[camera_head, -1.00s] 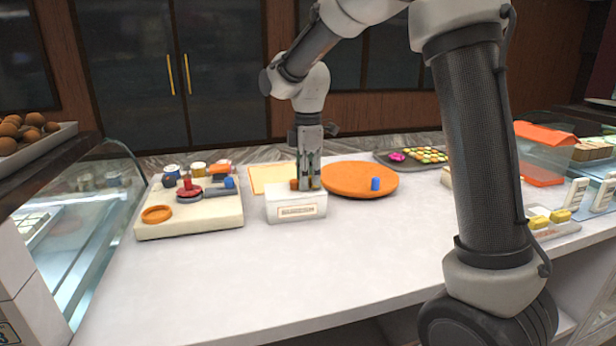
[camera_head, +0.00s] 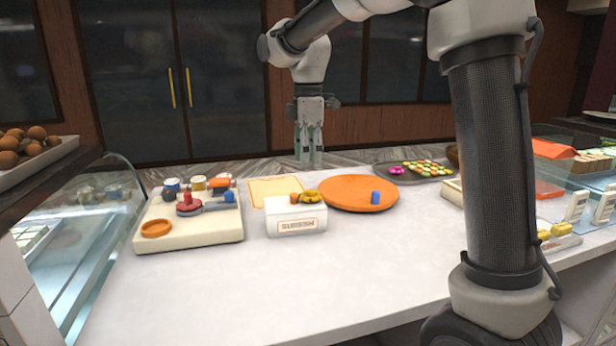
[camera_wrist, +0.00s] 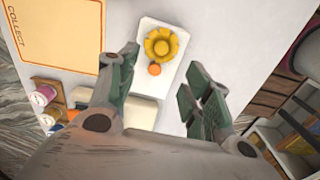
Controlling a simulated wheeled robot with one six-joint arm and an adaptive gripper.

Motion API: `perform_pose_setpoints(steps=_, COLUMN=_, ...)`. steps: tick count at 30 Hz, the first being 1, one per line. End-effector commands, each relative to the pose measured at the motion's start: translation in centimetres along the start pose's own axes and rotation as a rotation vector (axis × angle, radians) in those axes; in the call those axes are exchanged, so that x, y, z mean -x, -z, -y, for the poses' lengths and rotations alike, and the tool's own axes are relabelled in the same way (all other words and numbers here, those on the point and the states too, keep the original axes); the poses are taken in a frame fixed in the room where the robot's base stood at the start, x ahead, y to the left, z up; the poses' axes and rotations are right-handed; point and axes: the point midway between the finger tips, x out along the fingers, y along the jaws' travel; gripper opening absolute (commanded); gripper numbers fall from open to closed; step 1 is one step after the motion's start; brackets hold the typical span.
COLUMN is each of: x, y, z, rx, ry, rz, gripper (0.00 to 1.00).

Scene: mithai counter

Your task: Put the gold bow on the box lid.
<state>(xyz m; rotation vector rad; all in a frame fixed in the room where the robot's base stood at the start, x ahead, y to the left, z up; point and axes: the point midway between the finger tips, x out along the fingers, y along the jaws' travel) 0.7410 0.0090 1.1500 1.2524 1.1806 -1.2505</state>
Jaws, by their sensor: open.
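The white box (camera_head: 296,222) stands on the counter with a printed label on its front. The gold bow (camera_head: 310,196) lies on the box lid, toward its right rear edge in the head view. In the wrist view the gold bow (camera_wrist: 161,44) rests flat on the white lid (camera_wrist: 172,77). My gripper (camera_head: 308,162) hangs above and behind the box, open and empty, apart from the bow. Its spread fingers (camera_wrist: 160,72) show in the wrist view.
A cream tray (camera_head: 190,236) with jars and small items stands at left. An orange round board (camera_head: 345,193) with a blue piece (camera_head: 376,197) lies right of the box. A bordered mat (camera_head: 262,188) lies behind. The front counter (camera_head: 270,280) is clear.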

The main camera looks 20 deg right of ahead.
Motion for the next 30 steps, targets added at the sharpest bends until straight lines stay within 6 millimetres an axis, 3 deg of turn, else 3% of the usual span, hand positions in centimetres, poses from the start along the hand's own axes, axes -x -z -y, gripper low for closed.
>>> perform_pose_setpoints(steps=3, x=1.6, y=0.0, z=0.0, rx=0.0, ry=-0.001, rz=-0.001, gripper=0.49)
perform_pose_setpoints(steps=10, x=2.6, y=-0.1, z=0.1, rx=-0.002, ry=0.001, rz=0.0, gripper=0.49)
perform_pose_setpoints(steps=14, x=3.2, y=-1.6, z=1.4, rx=-0.082, ry=-0.02, rz=-0.009, gripper=0.49)
perform_pose_setpoints(steps=17, x=4.1, y=-4.6, z=4.6, rx=-0.258, ry=-0.061, rz=-0.03, gripper=0.49)
perform_pose_setpoints(steps=22, x=4.0, y=-11.0, z=13.2, rx=-0.715, ry=-0.156, rz=-0.103, gripper=0.49)
perform_pose_setpoints(steps=27, x=1.2, y=-15.1, z=21.2, rx=-1.142, ry=-0.232, rz=-0.199, gripper=0.49)
perform_pose_setpoints(steps=30, x=-0.7, y=-16.4, z=24.4, rx=-1.322, ry=-0.26, rz=-0.248, gripper=0.49)
